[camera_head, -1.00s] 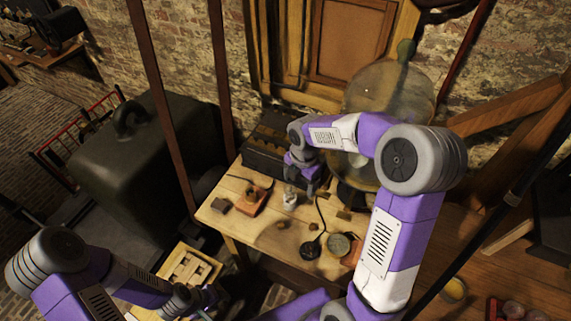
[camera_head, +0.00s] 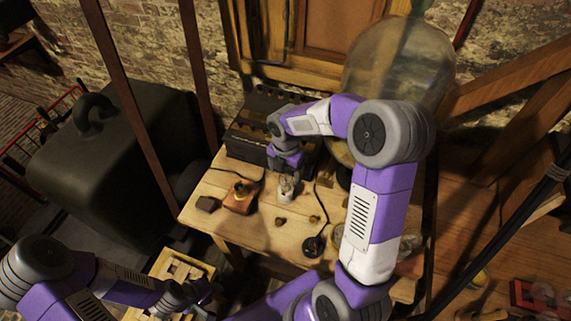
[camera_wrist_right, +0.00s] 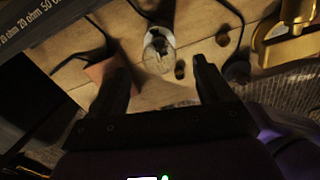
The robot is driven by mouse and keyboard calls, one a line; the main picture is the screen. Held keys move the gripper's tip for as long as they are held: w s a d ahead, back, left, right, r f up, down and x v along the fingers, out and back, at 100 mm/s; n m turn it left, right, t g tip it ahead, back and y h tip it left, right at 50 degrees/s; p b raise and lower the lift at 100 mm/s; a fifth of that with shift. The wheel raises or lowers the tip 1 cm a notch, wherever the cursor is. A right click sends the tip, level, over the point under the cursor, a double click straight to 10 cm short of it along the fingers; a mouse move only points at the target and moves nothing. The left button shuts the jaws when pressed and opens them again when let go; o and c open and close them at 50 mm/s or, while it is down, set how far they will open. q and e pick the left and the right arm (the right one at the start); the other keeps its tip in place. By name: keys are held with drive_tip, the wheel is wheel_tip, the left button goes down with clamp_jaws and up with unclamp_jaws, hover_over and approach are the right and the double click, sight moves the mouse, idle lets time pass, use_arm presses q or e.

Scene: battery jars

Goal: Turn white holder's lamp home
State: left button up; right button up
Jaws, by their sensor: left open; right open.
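A small white holder (camera_head: 287,190) stands on the wooden table, with a clear glass lamp in its top. In the right wrist view the lamp (camera_wrist_right: 158,48) shows from above, its glass over the pale holder. My right gripper (camera_head: 286,172) is at the lamp in the head view, partly covering it. In the right wrist view the right gripper (camera_wrist_right: 158,80) is open, its two dark fingers apart, with the lamp ahead of and between the fingertips, not gripped. My left gripper (camera_head: 196,296) is low at the left, away from the table top, by the light wooden crate; its fingers are small there.
A black box (camera_head: 248,145) stands behind. A black round piece with a cable (camera_head: 313,246) lies in front. A large glass jar (camera_head: 398,62) stands at back right.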

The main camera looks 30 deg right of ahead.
sight(285, 175)
drive_tip(key=shift+f, duration=1.55)
drive_tip(key=shift+c, duration=0.3)
drive_tip(key=c, duration=1.2)
drive_tip(key=m+b, duration=0.1)
drive_tip(key=m, duration=0.3)
drive_tip(key=shift+m, duration=1.2)
drive_tip(key=m+b, duration=0.1)
drive_tip(key=m, duration=0.2)
drive_tip(key=shift+m, duration=1.7)
